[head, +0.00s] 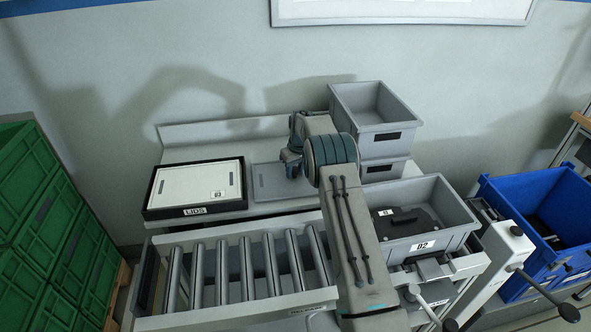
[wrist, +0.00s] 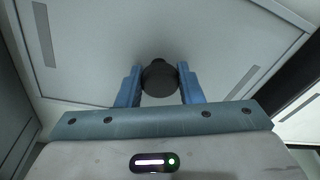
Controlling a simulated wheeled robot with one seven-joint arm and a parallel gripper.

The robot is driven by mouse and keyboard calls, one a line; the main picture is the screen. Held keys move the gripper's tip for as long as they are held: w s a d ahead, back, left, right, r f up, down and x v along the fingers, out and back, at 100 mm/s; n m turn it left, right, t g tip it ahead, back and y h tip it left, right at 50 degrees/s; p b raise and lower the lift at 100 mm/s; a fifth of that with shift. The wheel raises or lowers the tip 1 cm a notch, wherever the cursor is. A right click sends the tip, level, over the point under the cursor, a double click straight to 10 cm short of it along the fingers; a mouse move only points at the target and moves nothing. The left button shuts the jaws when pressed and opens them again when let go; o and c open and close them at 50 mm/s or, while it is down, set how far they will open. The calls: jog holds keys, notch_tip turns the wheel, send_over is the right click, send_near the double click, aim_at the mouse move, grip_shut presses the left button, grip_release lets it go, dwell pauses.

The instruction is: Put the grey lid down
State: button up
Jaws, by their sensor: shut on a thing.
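The grey lid (head: 268,186) is a flat panel over the back bench, between the LIDS tray and the stacked grey crates. My gripper (head: 292,170) is above the lid's right part, and my arm hides that side. In the wrist view the lid (wrist: 75,60) fills most of the picture, and a dark round knob (wrist: 159,80) stands between my fingers (wrist: 160,88). My gripper is shut on this knob. The lid looks level and close to the bench top; I cannot tell whether it touches.
The black LIDS tray (head: 195,211) holds a white lid (head: 198,186) to the left. Stacked grey crates (head: 372,146) stand at right. A grey crate marked 02 (head: 422,245) holds a dark item. A roller conveyor (head: 240,268) runs in front; a blue crate (head: 558,262) is far right.

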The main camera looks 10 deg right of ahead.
jog(key=shift+f, duration=0.15)
jog(key=o, duration=1)
jog(key=shift+o, duration=0.2)
jog(key=shift+r, duration=0.2)
